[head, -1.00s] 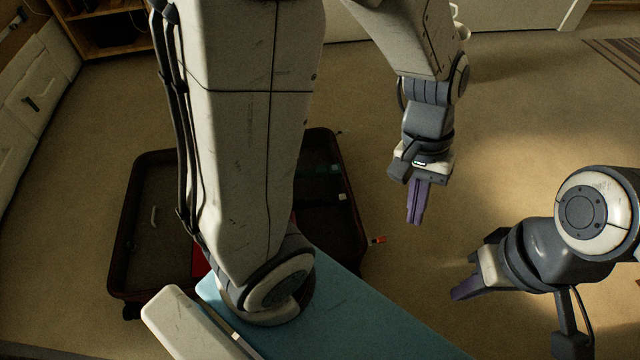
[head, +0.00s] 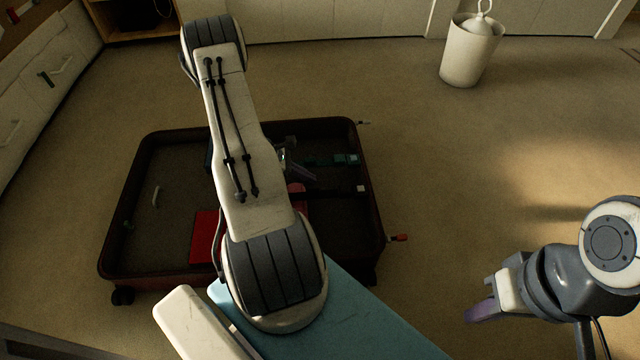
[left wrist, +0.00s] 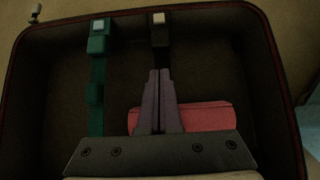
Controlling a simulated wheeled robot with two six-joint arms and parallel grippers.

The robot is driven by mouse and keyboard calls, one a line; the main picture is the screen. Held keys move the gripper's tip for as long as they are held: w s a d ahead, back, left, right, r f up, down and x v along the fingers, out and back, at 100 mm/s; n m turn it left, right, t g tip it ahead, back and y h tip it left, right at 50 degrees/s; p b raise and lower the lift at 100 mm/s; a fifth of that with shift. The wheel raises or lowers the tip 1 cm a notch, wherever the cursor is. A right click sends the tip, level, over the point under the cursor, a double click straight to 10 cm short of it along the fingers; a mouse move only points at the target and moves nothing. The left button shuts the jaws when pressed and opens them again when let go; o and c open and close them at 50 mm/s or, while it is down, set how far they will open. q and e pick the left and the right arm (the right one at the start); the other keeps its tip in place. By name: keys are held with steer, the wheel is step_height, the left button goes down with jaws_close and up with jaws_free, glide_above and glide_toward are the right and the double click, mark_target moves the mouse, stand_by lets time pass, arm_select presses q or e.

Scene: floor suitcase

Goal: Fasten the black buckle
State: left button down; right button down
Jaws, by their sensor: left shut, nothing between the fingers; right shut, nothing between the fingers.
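The black buckle's strap (left wrist: 160,45) runs across the open suitcase (head: 372,215), with a pale end piece (left wrist: 158,18) near the wall; this piece also shows in the head view (head: 361,188). The buckle's other half is not clearly visible. My left gripper (head: 312,178) is over the suitcase, its purple fingers shut and empty. In the left wrist view its fingertips (left wrist: 159,72) line up with the black strap; I cannot tell whether they touch it. My right gripper (head: 470,316) is shut and empty, outside the suitcase to the right.
A teal strap with a teal buckle (head: 346,159) lies beside the black one. A pink-red roll (left wrist: 200,115) lies by the left fingers, and a red item (head: 204,237) lies in the suitcase. A white bin (head: 470,52) stands behind; floor to the right is clear.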

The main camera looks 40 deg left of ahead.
mark_target(340, 189)
arm_select(q)
steer(key=b+x, duration=0.5)
steer(key=x, duration=0.3)
steer(key=shift+d+f, duration=0.1)
steer(key=shift+f, duration=0.2)
steer(key=shift+w+d+f, duration=0.1)
steer(key=shift+w+d, duration=0.05)
steer(key=shift+w, duration=0.05)
steer(key=shift+w+d+p, duration=0.3)
steer(key=shift+w+d, duration=0.3)
steer(key=shift+w, duration=0.05)
steer(key=shift+d, duration=0.1)
